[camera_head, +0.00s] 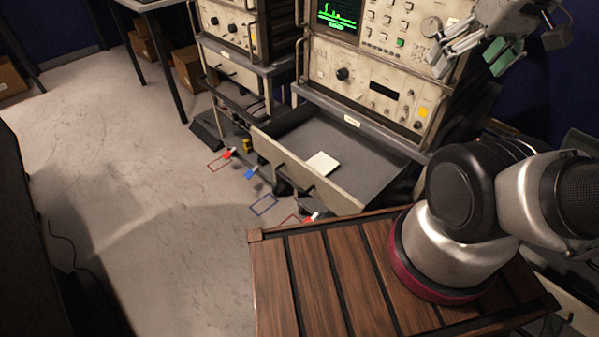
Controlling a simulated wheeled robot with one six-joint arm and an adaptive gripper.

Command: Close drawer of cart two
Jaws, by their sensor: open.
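A cart stands at the centre right with its wide grey drawer pulled well out; the drawer's pale front panel (305,170) faces the lower left. A small white block or pad (322,163) lies inside the drawer. The cart carries beige instruments (370,85) above the drawer, and a small label (351,120) on its edge is too small to read. My gripper (472,55) is at the upper right, in front of the instruments' right side. It is open and empty, above and to the right of the drawer, and apart from it in the picture.
A second cart (235,68) with instruments stands to the left. My brown slatted top (330,285) carries my arm at the lower right. Red and blue outlines (263,205) mark the floor by the drawer. The pale floor (150,190) at left is mostly clear. Cardboard boxes (187,68) lie behind.

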